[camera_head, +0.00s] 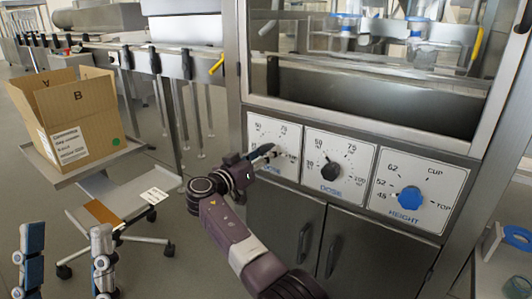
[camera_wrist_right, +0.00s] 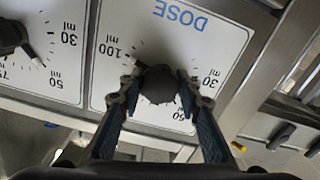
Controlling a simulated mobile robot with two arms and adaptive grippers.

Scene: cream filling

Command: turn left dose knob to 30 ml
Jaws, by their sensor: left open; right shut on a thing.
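The left dose dial panel (camera_head: 255,124) is on the machine front, and its knob is mostly hidden by my right gripper (camera_head: 268,156) in the head view. In the right wrist view this dark round knob (camera_wrist_right: 158,86) sits between the fingertips of my right gripper (camera_wrist_right: 160,82), which are shut on it. The picture there is upside down: the 100 ml mark is upper left of the knob, the 30 ml mark right. My left gripper (camera_head: 67,258) is open and empty at the lower left, far from the dials.
The second dose knob (camera_head: 328,170) is to the right, its white pointer at upper left. Further right is the blue height knob (camera_head: 409,198). An open cardboard box (camera_head: 85,120) stands on a cart at left. Cabinet doors (camera_head: 350,254) lie below the dials.

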